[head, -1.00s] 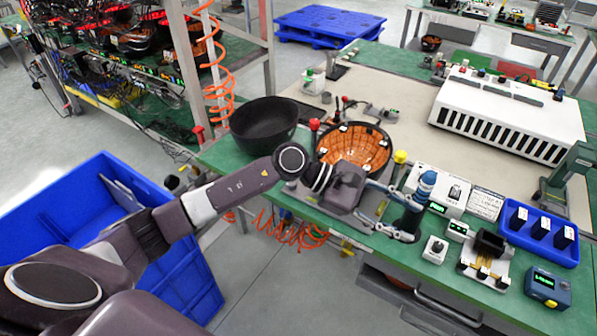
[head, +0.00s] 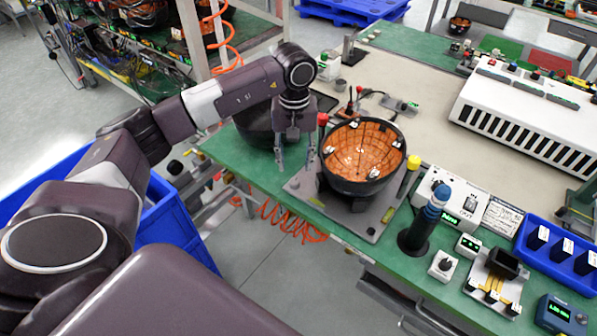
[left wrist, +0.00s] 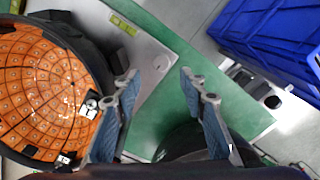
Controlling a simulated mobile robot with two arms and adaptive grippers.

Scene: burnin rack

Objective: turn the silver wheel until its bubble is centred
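A grey plate (head: 345,212) carries the tilted-looking black bowl with an orange segmented lining (head: 362,152). No bubble can be made out. My left gripper (head: 295,162) points down just left of the orange-lined bowl, its fingers apart and empty. In the left wrist view its open fingertips (left wrist: 158,80) frame the green table edge, with the orange-lined bowl to the left. My right gripper is not in view.
A plain black bowl (head: 262,125) stands behind my left gripper. A red-topped post (head: 322,120) and a yellow-topped post (head: 413,163) flank the orange-lined bowl. A blue-topped dark cylinder (head: 416,232) stands to the right. A blue bin (head: 180,232) is below the table's left side.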

